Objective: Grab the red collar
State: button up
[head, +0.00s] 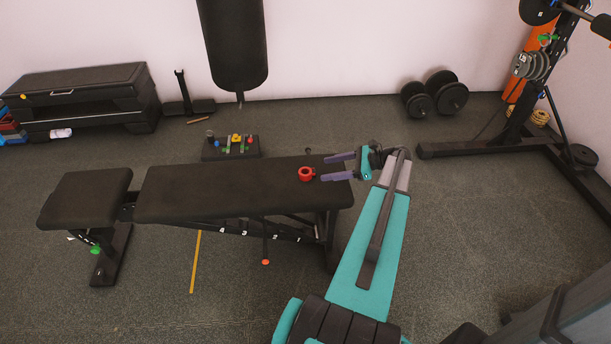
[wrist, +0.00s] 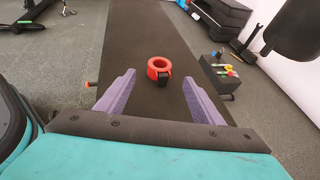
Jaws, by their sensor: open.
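The red collar (head: 306,174) is a ring lying on the black bench pad (head: 220,190), near the pad's right end in the head view. In the wrist view the red collar (wrist: 158,66) lies ahead of the fingertips, roughly centred between them, with a black part on its near side. My gripper (head: 331,167) is at the right end of the bench, its two purple fingers spread and pointing left at the collar. In the wrist view my gripper (wrist: 157,78) is open and empty, and a gap shows between fingertips and collar.
A low black box with coloured items (head: 232,147) stands behind the bench. A punching bag (head: 233,45) hangs beyond it. Dumbbells (head: 436,94) and a weight rack (head: 490,148) are at the right. The bench pad around the collar is clear.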

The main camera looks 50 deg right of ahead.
aim_at(310, 172)
jog(key=shift+x, duration=1.6)
jog(key=shift+b+x, duration=0.75)
jog(key=shift+x, duration=1.9)
jog(key=shift+c, duration=0.2)
jog(key=c, duration=1.1)
jog(key=shift+r, duration=0.15)
jog(key=shift+c, duration=0.2)
